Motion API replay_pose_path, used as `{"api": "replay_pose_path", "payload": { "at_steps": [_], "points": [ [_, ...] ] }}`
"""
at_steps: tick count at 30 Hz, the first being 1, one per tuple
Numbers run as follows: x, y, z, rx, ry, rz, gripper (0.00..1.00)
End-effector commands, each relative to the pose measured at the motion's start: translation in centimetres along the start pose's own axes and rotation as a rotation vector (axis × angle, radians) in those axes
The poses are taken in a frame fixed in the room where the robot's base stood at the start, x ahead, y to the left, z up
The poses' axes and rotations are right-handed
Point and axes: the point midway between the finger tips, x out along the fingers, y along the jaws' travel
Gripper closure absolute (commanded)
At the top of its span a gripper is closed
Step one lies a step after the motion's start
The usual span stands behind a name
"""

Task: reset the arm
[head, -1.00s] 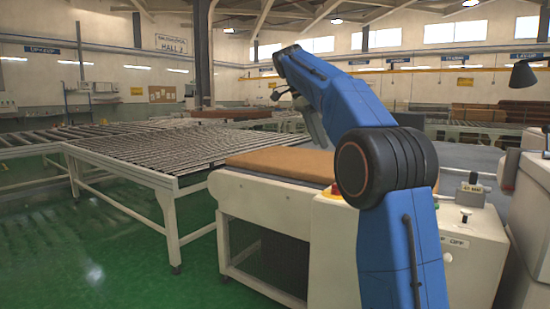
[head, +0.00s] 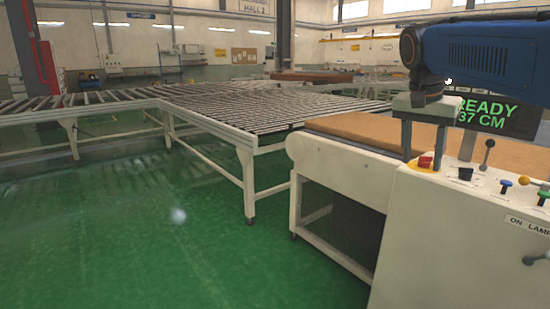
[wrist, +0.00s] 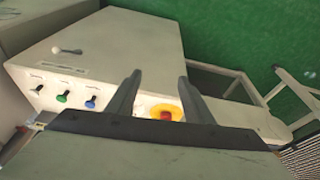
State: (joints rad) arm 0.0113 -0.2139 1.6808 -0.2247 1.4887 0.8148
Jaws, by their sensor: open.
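My blue arm (head: 480,48) reaches in from the right edge of the head view, with its upper link about level. My gripper (head: 423,150) hangs from its end and points down, above the corner of the white machine's control panel (head: 450,215). In the wrist view, my gripper (wrist: 158,78) has two dark fingers spread apart with nothing between them. The red button (wrist: 166,115) on its yellow base shows below and between the fingers. The same red button (head: 425,162) is close by the gripper in the head view.
A brown mattress (head: 355,128) lies on the white machine. A display (head: 495,115) reads READY 37 CM. Levers and coloured knobs (head: 506,186) stand on the panel. A roller conveyor (head: 250,110) runs behind. The green floor (head: 130,240) at left is clear.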

Motion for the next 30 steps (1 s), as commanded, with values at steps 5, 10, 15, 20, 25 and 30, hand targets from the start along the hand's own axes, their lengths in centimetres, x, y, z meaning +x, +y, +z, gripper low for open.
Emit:
{"api": "replay_pose_path", "payload": {
  "at_steps": [5, 10, 15, 20, 25, 30],
  "points": [
    [2.7, 2.7, 5.3, -0.166, 0.004, -0.064, 0.53],
    [5.9, 5.0, 10.2, -0.319, 0.016, -0.126, 0.53],
    [9.5, 7.3, 15.3, -0.466, 0.038, -0.184, 0.53],
    [13.3, 9.4, 20.0, -0.596, 0.068, -0.236, 0.53],
    [17.1, 11.2, 24.1, -0.707, 0.1, -0.278, 0.53],
    [19.2, 12.1, 26.2, -0.766, 0.12, -0.3, 0.53]
  ]
}}
